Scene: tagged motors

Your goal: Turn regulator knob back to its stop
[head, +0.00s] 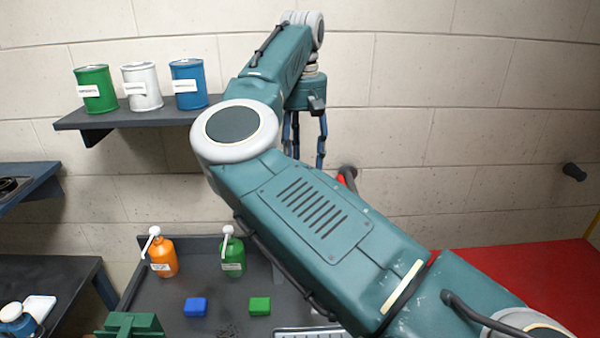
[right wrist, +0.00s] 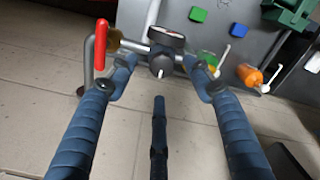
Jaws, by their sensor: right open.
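The regulator shows in the right wrist view as a round gauge (right wrist: 167,36) with a dark knob (right wrist: 161,64) on a pipe. My right gripper (right wrist: 163,68) is open. Its blue fingers reach toward the knob, one on each side, with gaps visible; I cannot tell how far their tips are from it in depth. In the head view the right gripper (head: 305,155) points down in front of the wall. My arm hides the gauge and knob there. My left gripper is not in view.
A red lever handle (right wrist: 101,45) stands on the pipe left of the knob. A grey bench (head: 180,265) holds an orange bottle (head: 162,255), a green bottle (head: 232,255), a blue block (head: 196,307) and a green block (head: 260,306). A shelf (head: 120,117) carries three cans.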

